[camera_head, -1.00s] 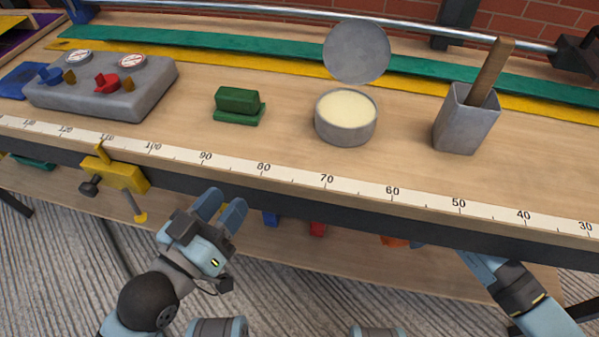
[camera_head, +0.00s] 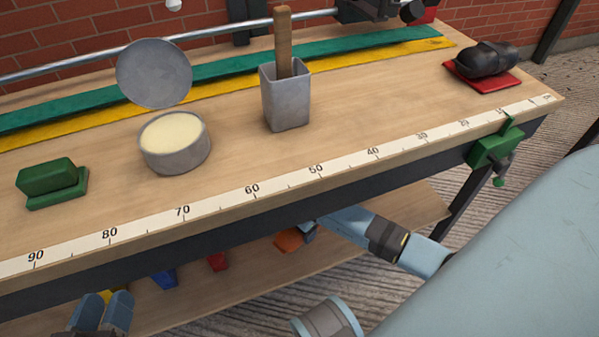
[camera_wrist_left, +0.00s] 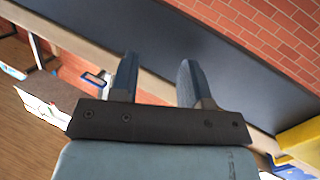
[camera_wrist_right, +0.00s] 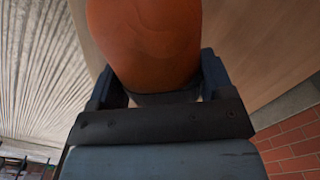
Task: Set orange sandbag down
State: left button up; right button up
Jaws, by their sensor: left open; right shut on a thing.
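The orange sandbag (camera_wrist_right: 145,40) is large in the right wrist view, between the fingers of my right gripper (camera_wrist_right: 160,85), which is shut on it. In the head view part of the sandbag (camera_head: 289,240) shows under the bench's front edge, over the lower shelf (camera_head: 340,245). The right gripper (camera_head: 308,232) is mostly hidden there. Whether the sandbag touches the shelf cannot be told. My left gripper (camera_head: 102,312) is open and empty, low at the left in front of the bench. Its spread fingers also show in the left wrist view (camera_wrist_left: 155,85).
Blue (camera_head: 164,277) and red (camera_head: 217,262) objects sit on the lower shelf, left of the sandbag. The bench top holds a green block (camera_head: 50,182), an open round tin (camera_head: 175,145), a grey holder (camera_head: 288,100) and a black object on a red base (camera_head: 485,65). A green clamp (camera_head: 494,148) grips the front edge.

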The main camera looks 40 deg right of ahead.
pick_arm(q)
jog(key=shift+w+a+m+b, duration=0.2)
jog(key=shift+w+m+b, duration=0.1)
jog(key=shift+w+b, duration=0.05)
pick_arm(e)
notch_tip(320, 180, down, 2)
jog(key=shift+f, duration=0.1)
pick_arm(q)
jog(key=shift+t, duration=0.3)
pick_arm(e)
jog(key=shift+w, duration=0.1)
jog(key=shift+f, duration=0.25)
pick_arm(q)
jog(key=shift+w+a+r, duration=0.1)
jog(key=shift+w, duration=0.05)
pick_arm(e)
jog(key=shift+f, duration=0.3)
jog(key=o, duration=1.5)
jog(key=shift+o, duration=0.2)
